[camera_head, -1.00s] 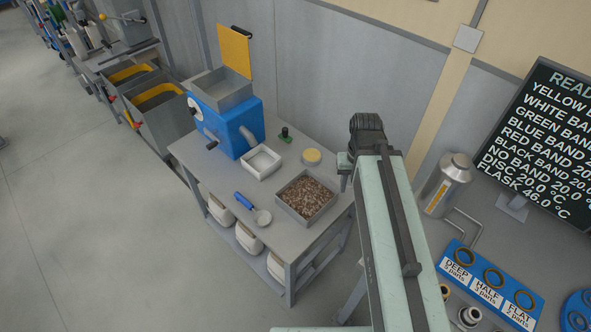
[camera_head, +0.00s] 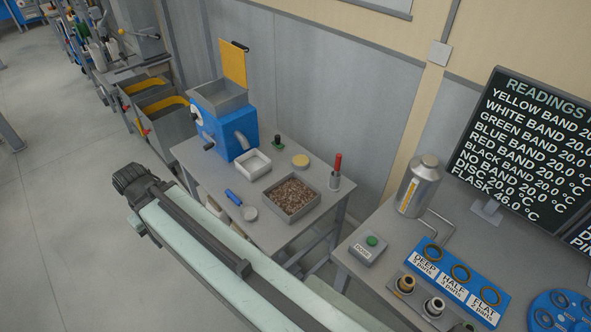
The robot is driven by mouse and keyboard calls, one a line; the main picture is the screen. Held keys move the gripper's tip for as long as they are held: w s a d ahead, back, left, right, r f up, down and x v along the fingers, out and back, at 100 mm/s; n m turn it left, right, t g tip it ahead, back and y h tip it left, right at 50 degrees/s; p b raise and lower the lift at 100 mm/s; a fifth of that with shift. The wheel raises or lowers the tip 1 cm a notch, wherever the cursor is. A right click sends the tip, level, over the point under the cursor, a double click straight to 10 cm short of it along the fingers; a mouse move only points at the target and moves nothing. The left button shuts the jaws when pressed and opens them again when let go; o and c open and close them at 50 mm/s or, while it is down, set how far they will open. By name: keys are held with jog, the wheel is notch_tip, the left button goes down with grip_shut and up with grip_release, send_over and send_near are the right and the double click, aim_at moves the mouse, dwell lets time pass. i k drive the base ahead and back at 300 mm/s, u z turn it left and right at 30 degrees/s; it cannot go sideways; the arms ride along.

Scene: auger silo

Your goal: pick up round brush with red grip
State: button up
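A red grip (camera_head: 338,162) stands upright out of a small grey metal cup (camera_head: 334,183) at the back right corner of the grey work table (camera_head: 268,236). Only the grip shows; the brush end below it is hidden in the cup. My gripper (camera_head: 137,208) is at the far end of my arm, left of the table and well apart from the red grip. Its fingers are too small and dark to tell whether they are open or shut. I see nothing held in it.
A tray of brown grains (camera_head: 291,196) stands left of the cup. A blue-handled tool (camera_head: 233,197), a white tray (camera_head: 253,164), a round yellowish disc (camera_head: 300,161) and a blue machine (camera_head: 226,133) share the table. A metal flask (camera_head: 418,186) stands on the right bench.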

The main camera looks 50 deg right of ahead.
aim_at(339, 157)
jog(key=u, duration=0.15)
jog(key=i, duration=1)
jog(key=z, duration=0.05)
